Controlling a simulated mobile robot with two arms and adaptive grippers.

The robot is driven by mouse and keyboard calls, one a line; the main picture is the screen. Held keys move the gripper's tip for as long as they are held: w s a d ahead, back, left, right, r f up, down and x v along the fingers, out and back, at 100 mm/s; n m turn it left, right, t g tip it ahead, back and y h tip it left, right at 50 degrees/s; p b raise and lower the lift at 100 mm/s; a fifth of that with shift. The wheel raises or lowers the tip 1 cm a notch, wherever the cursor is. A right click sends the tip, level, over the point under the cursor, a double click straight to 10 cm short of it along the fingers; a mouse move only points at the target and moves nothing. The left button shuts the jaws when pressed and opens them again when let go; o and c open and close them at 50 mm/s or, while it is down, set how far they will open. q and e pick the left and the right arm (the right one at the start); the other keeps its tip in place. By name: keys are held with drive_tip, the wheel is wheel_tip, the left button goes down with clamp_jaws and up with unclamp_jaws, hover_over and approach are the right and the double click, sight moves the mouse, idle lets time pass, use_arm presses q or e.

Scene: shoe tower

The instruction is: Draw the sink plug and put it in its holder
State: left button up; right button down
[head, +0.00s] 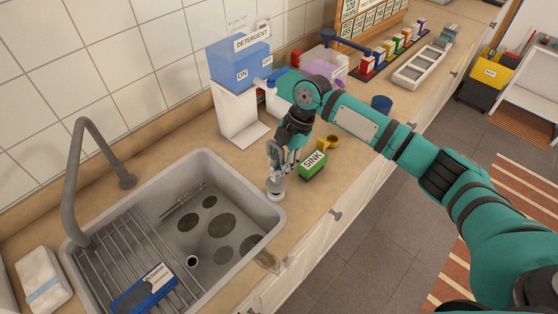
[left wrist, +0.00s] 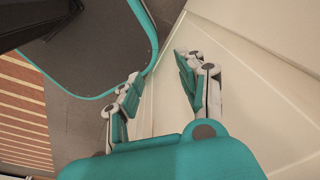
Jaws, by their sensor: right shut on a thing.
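My right gripper (head: 277,163) points down at the right corner of the sink (head: 228,165). It is shut on the sink plug (head: 275,191), a pale round piece below the fingertips. The plug shows over the sink's right rim; I cannot tell whether it touches the rim. The dark drain hole (head: 192,261) in the basin is uncovered. A green block labelled SINK (head: 313,166) sits on the counter just right of the gripper; I cannot tell whether it is the holder. My left gripper (left wrist: 158,88) is open and empty, beside pale cabinet fronts in the left wrist view.
A yellow ring-shaped piece (head: 328,143) lies behind the green block. A detergent dispenser (head: 239,65) on a white stand is behind. A drying rack (head: 112,262) with a blue packet (head: 145,290) covers the sink's left.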

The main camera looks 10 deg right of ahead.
drive_tip(key=shift+f+b, duration=0.75)
drive_tip(key=shift+f, duration=0.75)
drive_tip(key=c, duration=0.9)
unclamp_jaws()
drive_tip(key=v, duration=1.2)
